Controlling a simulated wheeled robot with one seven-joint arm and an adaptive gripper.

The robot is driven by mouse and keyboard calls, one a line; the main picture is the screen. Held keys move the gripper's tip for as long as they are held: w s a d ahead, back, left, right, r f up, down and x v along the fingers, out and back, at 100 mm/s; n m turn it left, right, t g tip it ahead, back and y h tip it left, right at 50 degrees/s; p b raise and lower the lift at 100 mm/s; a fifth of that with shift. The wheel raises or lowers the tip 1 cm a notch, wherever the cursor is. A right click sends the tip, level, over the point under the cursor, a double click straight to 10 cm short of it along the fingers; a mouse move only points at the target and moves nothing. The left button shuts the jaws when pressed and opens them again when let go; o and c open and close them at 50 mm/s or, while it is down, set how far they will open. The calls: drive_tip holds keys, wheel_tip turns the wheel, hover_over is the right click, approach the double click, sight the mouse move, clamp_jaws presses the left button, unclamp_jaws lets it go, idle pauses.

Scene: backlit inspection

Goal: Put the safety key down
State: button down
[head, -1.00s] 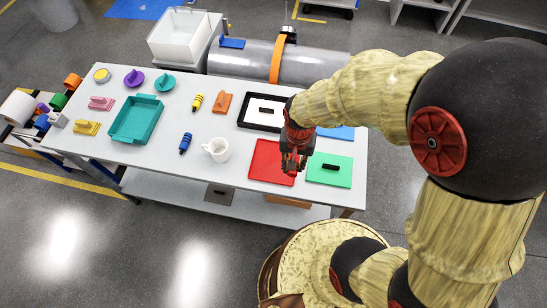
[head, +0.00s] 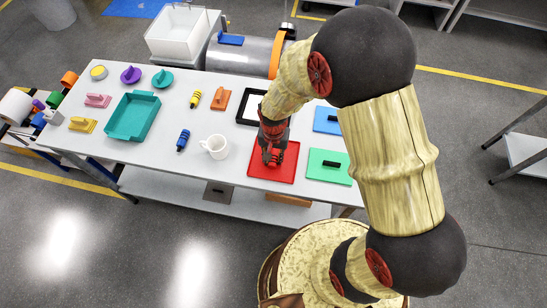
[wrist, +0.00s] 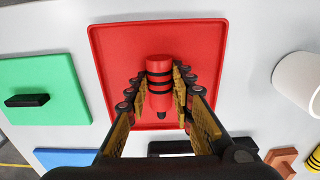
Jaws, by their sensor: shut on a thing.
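The safety key (wrist: 159,88) is a red crayon-shaped piece with black bands and a dark tip. My gripper (wrist: 160,85) is shut on it, with one finger on each side. Below it is the red tray (wrist: 112,60), flat with a low rim, and the key is over its middle. I cannot tell whether the key touches the tray. In the head view my gripper (head: 272,158) is over the red tray (head: 284,172), and the key is mostly hidden between the fingers.
A green plate (head: 318,172) with a black handle lies right of the tray, and a blue plate (head: 325,122) behind it. A white mug (head: 216,147) stands left. A black frame (head: 250,105) lies behind. Blue (head: 183,140) and yellow (head: 195,99) crayon-shaped pieces lie further left.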

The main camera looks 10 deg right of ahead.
drive_tip(key=shift+f, duration=0.15)
drive_tip(key=c, duration=1.6)
unclamp_jaws()
drive_tip(key=shift+o, duration=0.3)
wheel_tip(320, 180, up, 13)
drive_tip(key=p, duration=0.2)
wheel_tip(320, 180, up, 15)
drive_tip(key=n+t, duration=0.2)
drive_tip(key=t, duration=0.1)
hover_over(274, 158)
drive_tip(key=s+d, duration=0.4)
drive_tip(key=d, duration=0.1)
drive_tip(key=s+d+r+n+t, duration=0.2)
drive_tip(key=s+d+r, duration=0.2)
drive_tip(key=s+r, duration=0.5)
drive_tip(key=shift+s+d+r+t, duration=0.25)
drive_tip(key=shift+s+r+t, duration=0.1)
drive_tip(key=shift+s, duration=0.4)
